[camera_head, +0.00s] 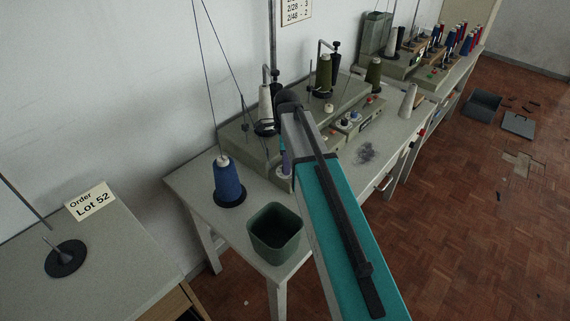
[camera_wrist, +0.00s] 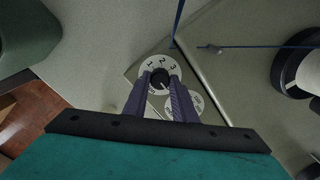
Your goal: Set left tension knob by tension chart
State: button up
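In the wrist view, a white dial (camera_wrist: 148,68) shows the numbers 1, 2 and 3 around a dark round knob (camera_wrist: 160,77). The two purple fingers of my gripper (camera_wrist: 160,80) lie on either side of this knob; whether they press on it is unclear. A second white dial (camera_wrist: 197,102) sits lower right, partly behind a finger. In the head view, my gripper (camera_head: 285,162) is at the front of the grey machine (camera_head: 238,140), mostly hidden by my arm. The tension chart (camera_head: 297,10) on the wall is cut off at the top; it reads 2/28 - 3 and 2/48 - 2.
A card (camera_head: 91,202) reads Order Lot 52. A blue thread cone (camera_head: 228,180) and an open green bin (camera_head: 275,232) stand left of my arm. Blue thread (camera_wrist: 178,22) runs close to the dial. More cones and machines stand farther back; the floor at right has open room.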

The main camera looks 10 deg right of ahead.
jog(key=shift+s+a, duration=0.1)
jog(key=shift+a, duration=0.05)
jog(key=shift+n, duration=0.3)
jog(key=n, duration=0.5)
jog(key=shift+n+p, duration=0.35)
jog(key=shift+n, duration=0.05)
jog(key=n, duration=0.7)
jog(key=shift+d, duration=0.2)
jog(key=n, duration=0.7)
jog(key=shift+f+p, duration=0.1)
jog(key=shift+p, duration=0.3)
jog(key=n, duration=0.6)
jog(key=shift+n, duration=0.3)
